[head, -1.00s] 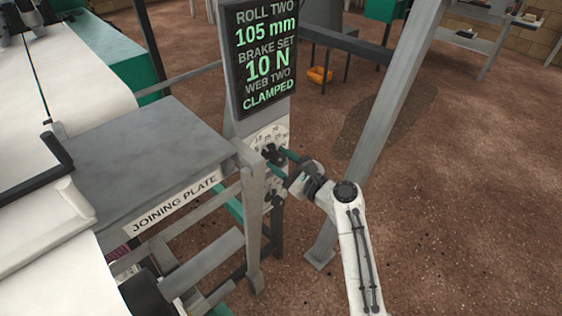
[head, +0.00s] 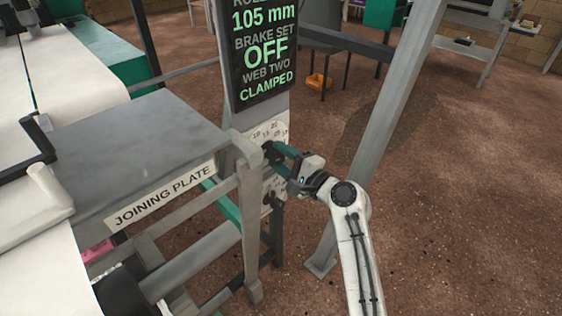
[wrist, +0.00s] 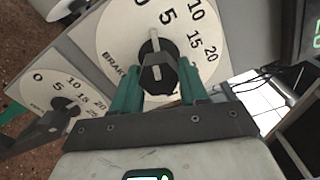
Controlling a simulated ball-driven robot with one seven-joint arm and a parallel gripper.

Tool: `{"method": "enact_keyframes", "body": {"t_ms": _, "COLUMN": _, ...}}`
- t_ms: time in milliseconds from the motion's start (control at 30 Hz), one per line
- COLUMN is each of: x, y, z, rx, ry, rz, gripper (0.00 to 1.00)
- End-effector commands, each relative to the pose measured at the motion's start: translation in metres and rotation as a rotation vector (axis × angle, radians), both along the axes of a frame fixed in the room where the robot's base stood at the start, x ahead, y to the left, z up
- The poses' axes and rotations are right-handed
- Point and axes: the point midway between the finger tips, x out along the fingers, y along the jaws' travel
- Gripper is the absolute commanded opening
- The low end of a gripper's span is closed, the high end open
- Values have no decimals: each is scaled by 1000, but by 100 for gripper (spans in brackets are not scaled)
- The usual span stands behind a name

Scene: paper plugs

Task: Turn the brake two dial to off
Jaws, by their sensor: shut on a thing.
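The brake two dial has a white numbered face (wrist: 112,58) and a black knob (wrist: 158,75) with a pale pointer. In the wrist view the pointer aims up, near the 0 and 5 end of the scale. My gripper (wrist: 160,88) has its two green fingers on either side of the knob and is shut on it. In the head view, my gripper (head: 283,155) partly hides the knob and the dial face (head: 268,130) below the display (head: 264,60). The display reads BRAKE SET OFF, WEB TWO CLAMPED and 105 mm.
A second, similar dial (wrist: 50,88) sits lower left in the wrist view. The joining plate (head: 130,145) and its frame post (head: 250,220) stand left of my gripper. A slanted grey post (head: 385,125) rises to the right. Open brown floor (head: 470,200) lies beyond.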

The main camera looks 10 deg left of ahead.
Motion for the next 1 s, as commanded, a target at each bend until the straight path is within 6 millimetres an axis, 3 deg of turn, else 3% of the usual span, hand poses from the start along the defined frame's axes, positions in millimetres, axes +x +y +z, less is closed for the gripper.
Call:
{"method": "enact_keyframes", "body": {"t_ms": 700, "x": -1, "y": 0, "z": -2, "rx": -50, "ry": -57, "rz": 2, "gripper": 13}}
{"method": "enact_keyframes", "body": {"t_ms": 733, "x": -1, "y": 0, "z": -2, "rx": -50, "ry": -57, "rz": 2, "gripper": 45}}
{"method": "enact_keyframes", "body": {"t_ms": 933, "x": 0, "y": 0, "z": -1, "rx": -49, "ry": -58, "rz": 1, "gripper": 64}}
{"method": "enact_keyframes", "body": {"t_ms": 1000, "x": 0, "y": 0, "z": -1, "rx": -49, "ry": -58, "rz": 1, "gripper": 64}}
